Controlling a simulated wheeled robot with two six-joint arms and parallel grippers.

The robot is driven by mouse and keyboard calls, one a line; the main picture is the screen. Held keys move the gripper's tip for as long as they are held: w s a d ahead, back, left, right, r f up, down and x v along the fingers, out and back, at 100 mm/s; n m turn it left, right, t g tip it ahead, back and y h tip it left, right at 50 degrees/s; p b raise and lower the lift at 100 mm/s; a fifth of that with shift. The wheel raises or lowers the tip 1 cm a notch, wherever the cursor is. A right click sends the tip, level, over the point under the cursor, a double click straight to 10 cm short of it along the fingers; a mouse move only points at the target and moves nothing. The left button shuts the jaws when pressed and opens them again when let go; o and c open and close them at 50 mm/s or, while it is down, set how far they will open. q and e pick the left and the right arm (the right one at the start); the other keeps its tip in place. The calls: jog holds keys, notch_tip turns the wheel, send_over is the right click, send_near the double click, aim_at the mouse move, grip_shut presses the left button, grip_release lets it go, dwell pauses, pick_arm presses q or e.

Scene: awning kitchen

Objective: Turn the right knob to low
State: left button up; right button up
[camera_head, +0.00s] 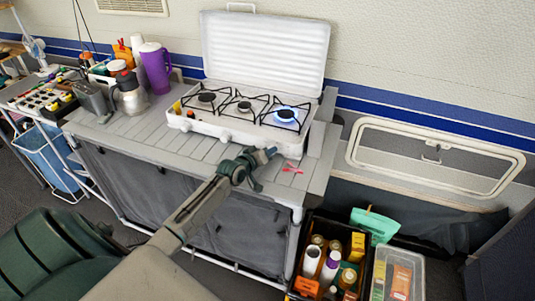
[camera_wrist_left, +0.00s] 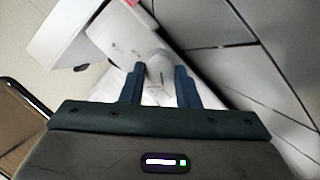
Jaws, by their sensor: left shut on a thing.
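The white camp stove (camera_head: 245,140) stands on the counter with its lid (camera_head: 265,50) raised. Its right burner (camera_head: 286,114) burns with a blue flame; the other two burners show no flame. Two knobs show on the front panel, a left one (camera_head: 190,113) and a middle one (camera_head: 224,135). My left gripper (camera_head: 268,154) is at the right part of the front panel, where it hides the right knob. In the left wrist view the fingers (camera_wrist_left: 160,88) are a little apart, with a pale part between them that I take as the right knob. My right gripper is not in view.
A purple pitcher (camera_head: 155,68) and a metal kettle (camera_head: 130,95) stand left of the stove. A small red item (camera_head: 291,169) lies on the grey slatted counter (camera_head: 140,125) near the gripper. A black crate (camera_head: 333,252) of groceries stands on the floor to the right.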

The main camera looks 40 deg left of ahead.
pick_arm(q)
jog(key=o, duration=0.9)
jog(key=shift+o, duration=0.3)
jog(key=shift+s, duration=0.1)
jog(key=p+v, duration=0.1)
jog(key=v, duration=0.8)
jog(key=shift+a, duration=0.15)
jog(key=shift+v, duration=0.8)
jog(key=shift+s, duration=0.1)
